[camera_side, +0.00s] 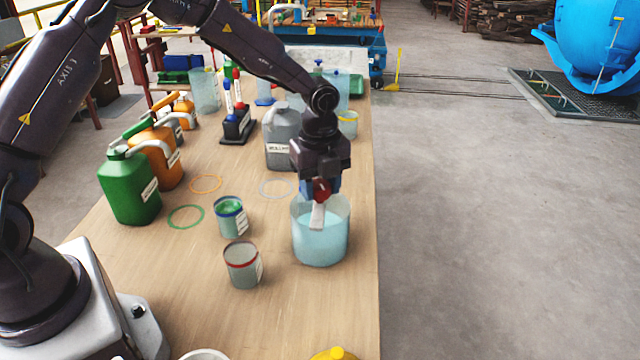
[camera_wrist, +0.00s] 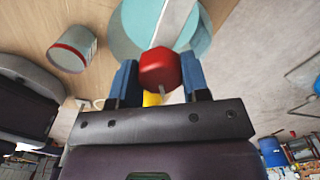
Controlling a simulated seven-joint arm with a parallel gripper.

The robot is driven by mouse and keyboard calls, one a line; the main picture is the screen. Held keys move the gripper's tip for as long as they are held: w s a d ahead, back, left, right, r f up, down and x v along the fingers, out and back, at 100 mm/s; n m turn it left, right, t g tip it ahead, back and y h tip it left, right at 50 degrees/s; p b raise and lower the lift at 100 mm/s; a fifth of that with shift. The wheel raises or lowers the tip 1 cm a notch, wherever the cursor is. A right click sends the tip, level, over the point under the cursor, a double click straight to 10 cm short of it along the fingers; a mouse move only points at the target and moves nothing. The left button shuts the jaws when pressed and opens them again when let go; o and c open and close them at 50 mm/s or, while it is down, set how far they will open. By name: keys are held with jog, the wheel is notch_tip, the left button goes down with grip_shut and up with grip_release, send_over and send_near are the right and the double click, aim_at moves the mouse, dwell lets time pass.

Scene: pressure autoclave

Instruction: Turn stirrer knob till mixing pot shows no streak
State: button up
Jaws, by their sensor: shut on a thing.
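The mixing pot (camera_side: 320,238) is a clear cylinder of light blue liquid near the table's right edge. I cannot make out any streak in it. The red stirrer knob (camera_side: 320,188) sits on top of a pale flat paddle (camera_side: 317,216) that reaches down into the pot. My gripper (camera_side: 320,186) points down over the pot, shut on the knob. In the wrist view the red knob (camera_wrist: 160,69) sits between the two blue fingers of my gripper (camera_wrist: 160,82), with the pot (camera_wrist: 130,35) beyond it.
A grey tin with a red band (camera_side: 243,264) and a green-topped tin (camera_side: 231,217) stand left of the pot. A grey labelled jug (camera_side: 282,138) stands behind it. A green jug (camera_side: 128,188) and an orange jug (camera_side: 160,155) stand at left. Coloured rings lie flat on the table.

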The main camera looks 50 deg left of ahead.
aim_at(320, 184)
jog(key=shift+r+m, duration=0.1)
jog(key=shift+m, duration=1.5)
jog(key=o, duration=0.9)
notch_tip(320, 184, up, 13)
jog(key=shift+f, duration=0.1)
